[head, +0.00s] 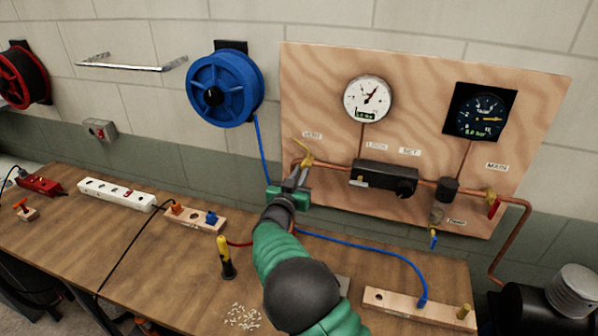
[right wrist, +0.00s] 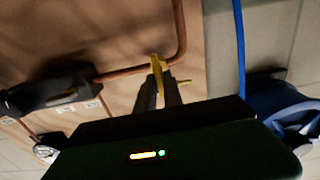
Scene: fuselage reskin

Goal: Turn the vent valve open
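The vent valve has a yellow handle (head: 303,151) at the left end of the copper pipe on the plywood panel, below a VENT label (head: 312,135). My right gripper (head: 302,170) reaches up to it from below. In the right wrist view, the two dark fingertips (right wrist: 158,78) sit a small gap apart at the yellow handle (right wrist: 157,63), whose near part shows between them. I cannot tell whether they press on it. The gripper body hides part of the pipe. My left gripper is out of view.
The plywood panel (head: 330,85) carries a white gauge (head: 368,98), a dark gauge (head: 482,113), a black regulator (head: 384,179) and a red-handled MAIN valve (head: 493,206). A blue hose reel (head: 225,90) hangs left. A yellow-handled screwdriver (head: 224,256) stands on the bench (head: 150,250).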

